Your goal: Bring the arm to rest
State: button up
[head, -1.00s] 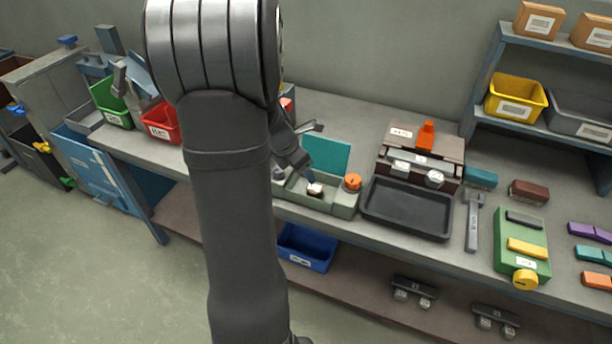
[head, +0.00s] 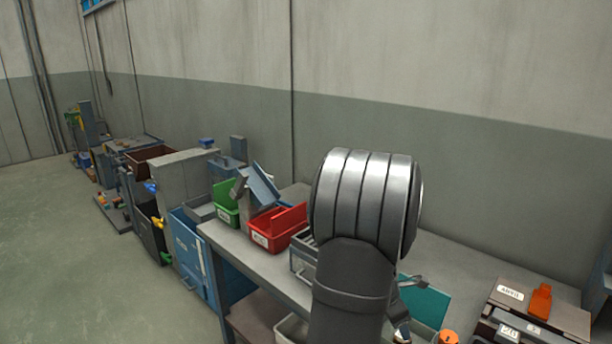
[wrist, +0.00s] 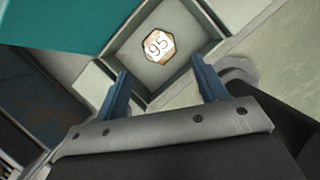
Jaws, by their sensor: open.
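My arm rises in front of the bench in the head view and hides most of my gripper there. In the wrist view my gripper (wrist: 164,88) is open, its two blue fingers apart with nothing between the tips. Beyond the fingertips is a pale square-walled box (wrist: 190,20). A hexagonal piece (wrist: 158,44) with a white face marked 95 lies inside it, apart from the fingers. The box's teal lid (wrist: 60,25) stands open; it also shows in the head view (head: 428,302), right of my arm.
A red bin (head: 278,228) and a green bin (head: 226,203) stand left of my arm. A blue cabinet (head: 190,255) is by the bench's left end. Open floor lies far left.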

aim_at(400, 336)
jog(key=x, duration=0.6)
jog(key=shift+d+f, duration=0.1)
jog(key=shift+f, duration=0.3)
jog(key=shift+w+d+r, duration=0.1)
jog(key=shift+r, duration=1)
